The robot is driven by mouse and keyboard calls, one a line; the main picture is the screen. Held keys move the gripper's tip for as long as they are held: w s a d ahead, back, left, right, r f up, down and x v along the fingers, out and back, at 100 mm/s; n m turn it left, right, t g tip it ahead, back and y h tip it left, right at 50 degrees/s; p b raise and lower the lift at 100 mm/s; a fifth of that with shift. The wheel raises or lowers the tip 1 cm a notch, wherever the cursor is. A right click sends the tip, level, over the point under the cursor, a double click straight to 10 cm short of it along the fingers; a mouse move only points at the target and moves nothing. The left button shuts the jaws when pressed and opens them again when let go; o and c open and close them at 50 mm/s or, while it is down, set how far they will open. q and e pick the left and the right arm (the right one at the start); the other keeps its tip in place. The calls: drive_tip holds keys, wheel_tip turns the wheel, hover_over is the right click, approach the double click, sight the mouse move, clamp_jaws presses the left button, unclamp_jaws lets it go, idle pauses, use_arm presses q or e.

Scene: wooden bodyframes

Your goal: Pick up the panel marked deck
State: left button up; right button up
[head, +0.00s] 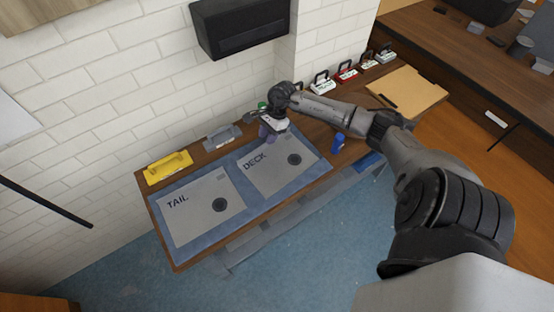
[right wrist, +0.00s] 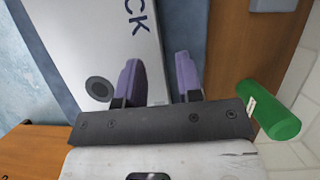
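The light grey panel marked DECK (head: 279,168) lies flat on a blue mat (head: 236,168) on the wooden bench. Part of it, with the letters CK and a dark round spot, shows in the right wrist view (right wrist: 75,35). A similar panel marked TAIL (head: 198,208) lies to its left. My right gripper (head: 267,133) is over the far edge of the DECK panel. In the right wrist view its two purple fingers (right wrist: 157,75) are apart with nothing held between them; the panel's edge lies below them. I cannot tell whether they touch it. My left gripper is not in view.
A green cylinder (right wrist: 270,112) is close beside the right gripper. Several handled tools (head: 347,72) and a cardboard folder (head: 405,92) are farther right. A black box (head: 240,25) hangs on the wall.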

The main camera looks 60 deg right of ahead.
drive_tip(key=shift+x, duration=1.55)
drive_tip(key=shift+c, duration=0.3)
drive_tip(key=shift+r, duration=0.1)
clamp_jaws()
